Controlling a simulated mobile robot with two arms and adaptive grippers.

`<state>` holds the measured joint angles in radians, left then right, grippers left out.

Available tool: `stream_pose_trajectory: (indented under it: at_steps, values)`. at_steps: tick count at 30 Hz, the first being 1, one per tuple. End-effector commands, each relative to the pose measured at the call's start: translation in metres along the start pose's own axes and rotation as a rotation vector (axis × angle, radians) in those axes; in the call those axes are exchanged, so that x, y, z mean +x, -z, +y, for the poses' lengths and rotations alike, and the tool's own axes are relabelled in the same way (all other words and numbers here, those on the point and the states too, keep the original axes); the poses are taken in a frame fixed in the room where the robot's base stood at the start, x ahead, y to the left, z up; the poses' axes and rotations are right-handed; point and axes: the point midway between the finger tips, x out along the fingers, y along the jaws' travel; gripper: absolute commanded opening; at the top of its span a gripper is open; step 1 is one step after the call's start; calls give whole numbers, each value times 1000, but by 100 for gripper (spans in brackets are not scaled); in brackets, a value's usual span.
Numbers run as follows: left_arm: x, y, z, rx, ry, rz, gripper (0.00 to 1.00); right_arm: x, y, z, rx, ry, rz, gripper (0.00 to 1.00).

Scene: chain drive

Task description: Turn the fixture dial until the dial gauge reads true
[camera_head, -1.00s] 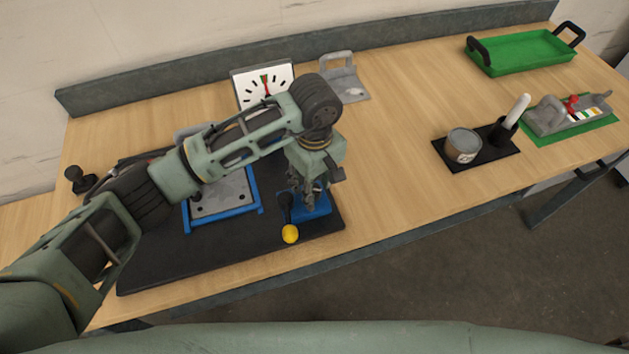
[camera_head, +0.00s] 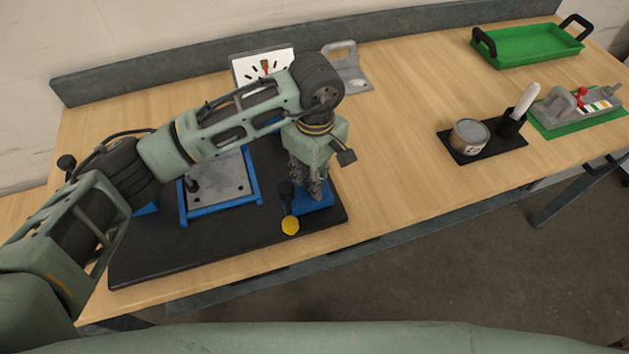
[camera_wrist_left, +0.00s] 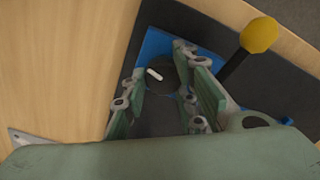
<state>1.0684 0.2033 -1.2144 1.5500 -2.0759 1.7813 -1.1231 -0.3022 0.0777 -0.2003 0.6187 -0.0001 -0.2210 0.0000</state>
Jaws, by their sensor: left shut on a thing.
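The fixture dial is a dark round knob with a white mark (camera_wrist_left: 158,79) on a blue base, seen in the left wrist view. My left gripper (camera_head: 314,193) points down at the blue base (camera_head: 322,203) near the front right of the black board. In the left wrist view its fingers (camera_wrist_left: 165,85) stand on either side of the knob, shut on it. The head view hides the knob behind the fingers. The dial gauge (camera_head: 264,69) is a white plate at the back with black ticks, a red needle and a green mark; my arm covers its lower part. My right gripper is not in view.
A yellow-tipped lever (camera_head: 290,224) stands close beside the gripper. A grey plate in a blue frame (camera_head: 220,183) lies on the black board (camera_head: 200,255). The table's middle is clear.

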Motion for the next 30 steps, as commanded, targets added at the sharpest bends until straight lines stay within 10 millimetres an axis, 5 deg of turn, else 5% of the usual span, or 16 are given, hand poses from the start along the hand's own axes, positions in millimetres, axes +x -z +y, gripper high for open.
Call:
stream_pose_trajectory:
  at_steps: [4,16,17,18,21,30]
  values:
    - [0,1,5,-82,-19,2,0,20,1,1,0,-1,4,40]
    - [-4,1,4,-114,-18,1,0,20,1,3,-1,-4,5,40]
    - [-4,1,5,-114,-18,1,28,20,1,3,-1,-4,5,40]
    - [-4,1,4,-114,-18,1,32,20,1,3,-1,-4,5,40]
    - [-4,1,4,-113,-16,1,40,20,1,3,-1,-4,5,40]
    - [-2,1,2,-112,-8,0,40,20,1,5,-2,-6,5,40]
